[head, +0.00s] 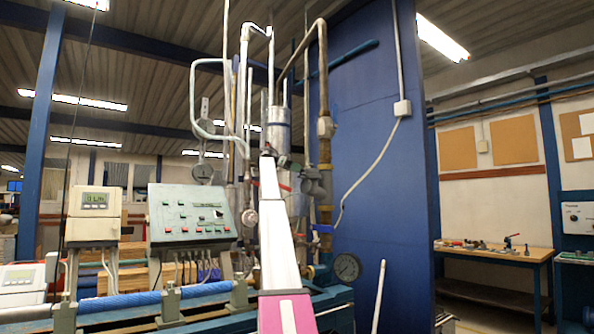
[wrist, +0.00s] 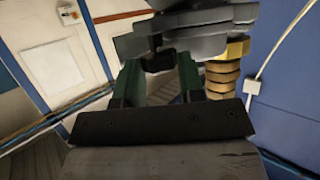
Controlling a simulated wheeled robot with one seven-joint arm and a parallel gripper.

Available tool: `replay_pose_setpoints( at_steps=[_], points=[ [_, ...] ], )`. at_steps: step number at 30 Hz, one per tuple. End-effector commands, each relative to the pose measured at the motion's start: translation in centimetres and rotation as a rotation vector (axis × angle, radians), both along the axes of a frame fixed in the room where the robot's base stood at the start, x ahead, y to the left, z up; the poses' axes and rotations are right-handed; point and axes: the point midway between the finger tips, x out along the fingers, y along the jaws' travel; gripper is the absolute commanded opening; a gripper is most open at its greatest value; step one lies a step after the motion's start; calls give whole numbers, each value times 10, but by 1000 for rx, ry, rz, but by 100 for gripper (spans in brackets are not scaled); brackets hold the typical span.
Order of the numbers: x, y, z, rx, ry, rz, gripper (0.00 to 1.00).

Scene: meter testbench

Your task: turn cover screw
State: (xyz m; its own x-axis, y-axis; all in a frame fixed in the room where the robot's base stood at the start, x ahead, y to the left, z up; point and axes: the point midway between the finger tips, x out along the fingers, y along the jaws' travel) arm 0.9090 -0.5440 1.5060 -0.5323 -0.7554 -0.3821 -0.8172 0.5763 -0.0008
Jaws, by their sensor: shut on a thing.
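In the wrist view my gripper (wrist: 160,66) has two green fingers reaching up from a dark crossbar. The fingers are shut on a small dark piece, the cover screw (wrist: 159,61), at the underside of a grey metal body (wrist: 190,42). The screw's fine shape and turn angle are too dark to tell. In the head view my white and pink arm reaches up to the pipework. There the gripper is small at the arm's far end, and the screw cannot be made out.
A brass ribbed fitting (wrist: 222,80) stands right beside the fingers. A blue panel (head: 375,150) rises to the right of the pipes. A green control box (head: 190,213) stands at left. A workbench (head: 495,257) is far right.

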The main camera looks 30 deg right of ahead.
Motion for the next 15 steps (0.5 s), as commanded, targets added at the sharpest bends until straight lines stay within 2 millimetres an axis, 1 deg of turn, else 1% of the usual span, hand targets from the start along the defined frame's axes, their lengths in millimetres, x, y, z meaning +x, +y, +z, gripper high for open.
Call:
replay_pose_setpoints(
  at_steps=[6,15],
  points=[
    [1,-1,-1,2,1,-48,12],
    [1,0,-1,3,0,-60,12]
  ],
)
